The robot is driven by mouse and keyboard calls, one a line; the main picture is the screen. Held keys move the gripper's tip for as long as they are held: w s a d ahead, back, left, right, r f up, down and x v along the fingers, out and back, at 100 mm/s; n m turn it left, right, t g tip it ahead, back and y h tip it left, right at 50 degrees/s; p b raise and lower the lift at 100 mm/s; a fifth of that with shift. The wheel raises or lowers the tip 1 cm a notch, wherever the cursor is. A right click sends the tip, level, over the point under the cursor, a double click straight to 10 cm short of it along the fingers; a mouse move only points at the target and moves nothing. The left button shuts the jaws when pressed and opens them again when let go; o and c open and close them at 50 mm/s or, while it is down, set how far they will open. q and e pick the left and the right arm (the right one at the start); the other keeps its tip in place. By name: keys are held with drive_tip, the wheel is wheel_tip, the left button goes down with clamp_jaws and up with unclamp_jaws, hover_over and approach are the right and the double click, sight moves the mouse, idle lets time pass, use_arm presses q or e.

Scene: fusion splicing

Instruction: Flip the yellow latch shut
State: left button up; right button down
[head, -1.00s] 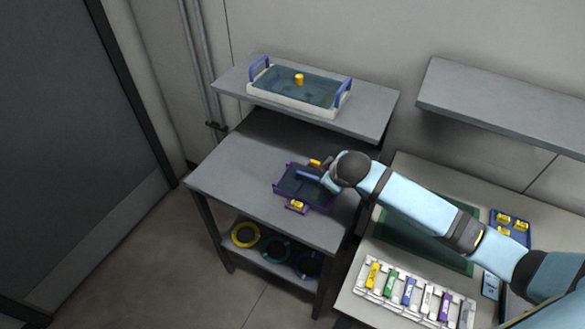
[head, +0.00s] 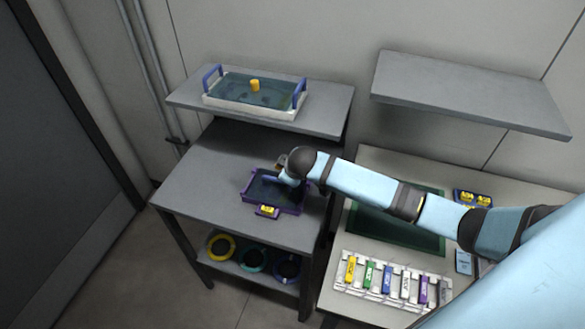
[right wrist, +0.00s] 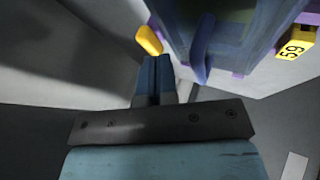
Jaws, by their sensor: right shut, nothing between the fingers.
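The yellow latch (right wrist: 149,40) shows in the right wrist view at the edge of a purple-rimmed box (right wrist: 240,35). In the head view this box (head: 247,196) sits on the grey table, and the latch is a small spot (head: 281,160) at its far side, partly behind my right wrist. My right gripper (right wrist: 155,62) is shut and empty, with its blue fingertips just below the latch in the wrist view. I cannot tell whether they touch it. In the head view the right hand (head: 289,179) is over the box's right part. My left gripper is not in view.
A yellow tag (right wrist: 293,43) reading 59 is on the box's side. A white tub (head: 243,108) with blue handles stands on the shelf above. Coloured rings (head: 253,259) lie on the lower shelf. A rack of coloured blocks (head: 380,297) stands on the right bench.

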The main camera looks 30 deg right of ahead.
drive_tip(key=shift+x, duration=1.85)
drive_tip(key=shift+d, duration=0.1)
